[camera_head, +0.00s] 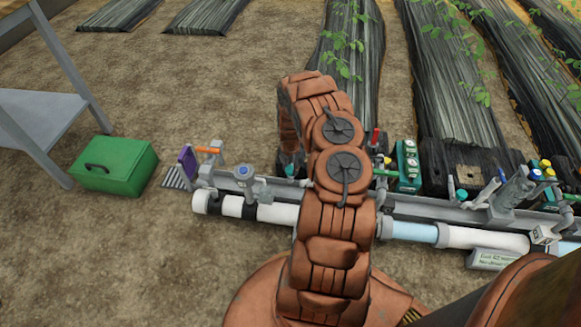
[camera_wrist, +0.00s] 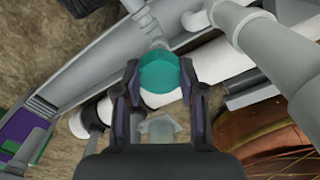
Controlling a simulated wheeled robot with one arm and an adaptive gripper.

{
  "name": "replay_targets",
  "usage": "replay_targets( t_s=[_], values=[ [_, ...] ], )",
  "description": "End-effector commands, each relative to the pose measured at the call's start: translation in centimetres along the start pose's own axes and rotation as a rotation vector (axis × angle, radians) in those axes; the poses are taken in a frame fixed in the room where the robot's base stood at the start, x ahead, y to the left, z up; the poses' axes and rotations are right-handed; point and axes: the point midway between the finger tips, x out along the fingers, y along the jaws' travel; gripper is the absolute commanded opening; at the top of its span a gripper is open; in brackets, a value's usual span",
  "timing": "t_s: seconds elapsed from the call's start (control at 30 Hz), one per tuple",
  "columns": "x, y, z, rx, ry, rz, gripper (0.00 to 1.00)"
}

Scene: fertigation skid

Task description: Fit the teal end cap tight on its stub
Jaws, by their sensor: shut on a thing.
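In the wrist view, the teal end cap (camera_wrist: 160,74) sits between the two fingers of my gripper (camera_wrist: 160,82). My gripper is shut on it, with one finger on each side. A short pale stub (camera_wrist: 158,44) shows just beyond the cap. I cannot tell whether the cap touches this stub or is seated on it.
A grey channel (camera_wrist: 95,65) and a thick grey pipe (camera_wrist: 245,30) lie close around the gripper. In the head view, a white pipe (camera_head: 275,213) runs along the skid. A green box (camera_head: 115,168) stands on the soil at left, near a grey table (camera_head: 40,120).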

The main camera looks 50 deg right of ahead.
Motion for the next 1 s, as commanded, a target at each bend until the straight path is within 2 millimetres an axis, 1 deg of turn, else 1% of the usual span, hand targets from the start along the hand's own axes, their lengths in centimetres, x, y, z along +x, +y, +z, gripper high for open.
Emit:
replay_targets(
  t_s=[0.87,0.9,0.97,1.0],
  values=[
    [0.53,0.0,0.05,0.001,0.0,0.0,0.22],
    [0.53,0.0,0.05,0.001,0.0,0.0,0.41],
    [0.53,0.01,0.06,0.001,0.0,0.0,0.48],
    [0.53,0.01,0.05,0.001,0.0,0.0,0.49]
  ],
)
